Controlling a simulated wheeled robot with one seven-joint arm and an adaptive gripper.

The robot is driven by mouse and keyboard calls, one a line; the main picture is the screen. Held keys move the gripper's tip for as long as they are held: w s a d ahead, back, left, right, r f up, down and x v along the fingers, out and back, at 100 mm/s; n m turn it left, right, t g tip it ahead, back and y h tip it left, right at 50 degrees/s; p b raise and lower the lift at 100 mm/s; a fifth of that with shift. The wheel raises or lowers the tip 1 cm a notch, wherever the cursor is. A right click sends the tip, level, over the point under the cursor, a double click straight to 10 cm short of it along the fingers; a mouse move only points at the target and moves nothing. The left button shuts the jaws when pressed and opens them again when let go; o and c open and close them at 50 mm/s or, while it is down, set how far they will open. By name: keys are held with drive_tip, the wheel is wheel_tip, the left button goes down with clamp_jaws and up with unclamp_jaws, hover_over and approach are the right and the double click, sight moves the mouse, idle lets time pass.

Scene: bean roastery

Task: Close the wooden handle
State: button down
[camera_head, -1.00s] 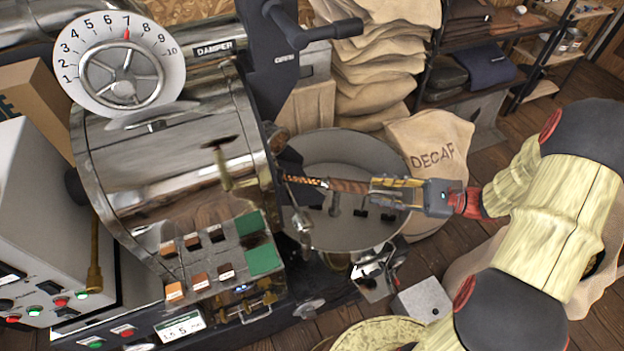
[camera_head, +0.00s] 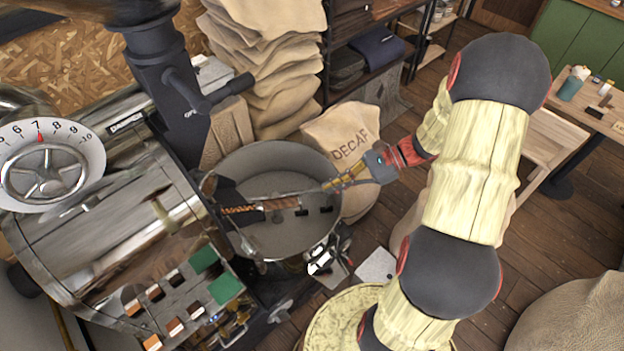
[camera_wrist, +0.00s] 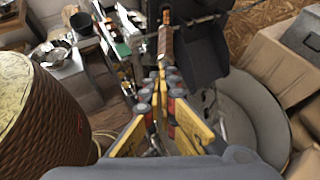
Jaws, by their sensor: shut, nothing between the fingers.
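The wooden handle (camera_head: 281,203) is a brown grip on a twisted metal rod. In the head view it points right from the front of the roaster, across the round cooling pan (camera_head: 270,165). In the wrist view the wooden handle (camera_wrist: 165,45) stands just beyond my fingertips, beside a dark metal part. My gripper (camera_head: 328,187) is shut and empty, a little to the right of the handle's free end, with a small gap visible in the head view. In the wrist view the yellow fingers of my gripper (camera_wrist: 160,82) converge below the handle.
The steel roaster drum (camera_head: 95,235) with its numbered dial (camera_head: 45,165) stands at left. A DECAF sack (camera_head: 345,145) and stacked sacks (camera_head: 265,60) stand behind the pan. A woven basket (camera_wrist: 60,105) is at left in the wrist view.

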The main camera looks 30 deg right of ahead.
sight(270, 203)
drive_tip(key=s+d+r+m+h+p, duration=0.1)
drive_tip(key=d+r+h+p, duration=0.1)
drive_tip(key=d+r+p, duration=0.25)
drive_tip(key=w+a+f+h, duration=0.1)
drive_tip(key=w+a+f, duration=0.2)
drive_tip(key=a+f, duration=0.4)
drive_tip(key=shift+a+f+p, duration=0.2)
drive_tip(key=shift+a+p, duration=0.25)
drive_tip(key=shift+a, duration=1)
drive_tip(key=w+a, duration=0.1)
drive_tip(key=a, duration=0.2)
drive_tip(key=w+a+b, duration=0.1)
drive_tip(key=a, duration=0.3)
drive_tip(key=w+a, duration=0.1)
drive_tip(key=a, duration=0.2)
drive_tip(key=shift+w+a, duration=0.1)
drive_tip(key=shift+a, duration=0.2)
